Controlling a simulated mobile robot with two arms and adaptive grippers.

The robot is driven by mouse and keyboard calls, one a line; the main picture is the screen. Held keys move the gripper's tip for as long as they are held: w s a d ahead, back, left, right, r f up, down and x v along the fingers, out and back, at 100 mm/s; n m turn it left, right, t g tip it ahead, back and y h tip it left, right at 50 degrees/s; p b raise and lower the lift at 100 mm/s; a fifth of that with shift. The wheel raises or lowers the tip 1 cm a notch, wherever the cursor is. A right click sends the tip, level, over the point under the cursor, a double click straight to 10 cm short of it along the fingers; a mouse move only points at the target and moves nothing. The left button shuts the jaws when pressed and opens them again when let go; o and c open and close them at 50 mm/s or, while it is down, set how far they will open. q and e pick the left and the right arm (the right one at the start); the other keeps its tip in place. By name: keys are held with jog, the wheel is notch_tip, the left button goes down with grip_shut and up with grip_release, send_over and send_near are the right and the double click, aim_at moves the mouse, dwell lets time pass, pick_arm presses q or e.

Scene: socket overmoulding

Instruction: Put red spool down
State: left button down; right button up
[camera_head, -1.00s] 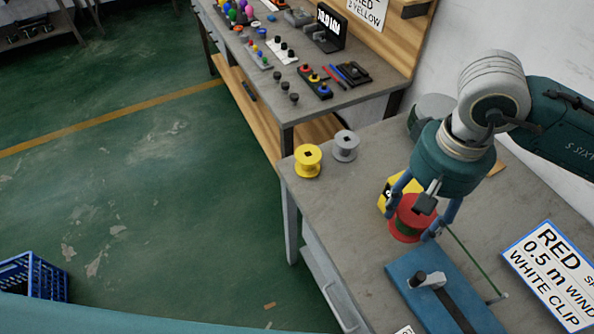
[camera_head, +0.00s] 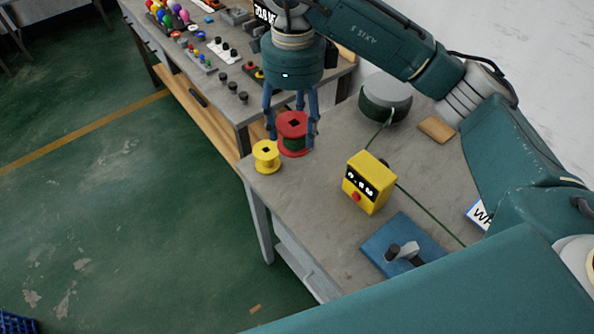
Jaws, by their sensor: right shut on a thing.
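The red spool (camera_head: 293,125), wound with dark green, is between the fingers of my right gripper (camera_head: 291,128). The gripper points down and is shut on the spool from both sides. The spool is at the far left corner of the grey table (camera_head: 300,210), right behind the yellow spool (camera_head: 266,157). I cannot tell whether its base touches the table. The grey spool is not visible; the red spool and gripper cover that area. My left gripper is not in view.
A yellow device with a display (camera_head: 369,183) stands mid-table, with a green wire running past it. A blue plate with a clamp (camera_head: 384,242) lies nearer. A dark green drum (camera_head: 386,98) and a wooden block (camera_head: 437,129) are at the back. Another bench (camera_head: 215,85) stands beyond.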

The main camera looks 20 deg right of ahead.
notch_tip(320, 180, down, 19)
jog(key=shift+f+p, duration=0.1)
jog(key=shift+p, duration=1.05)
jog(key=shift+f, duration=0.2)
jog(key=o, duration=1.2)
jog(key=shift+c, duration=0.2)
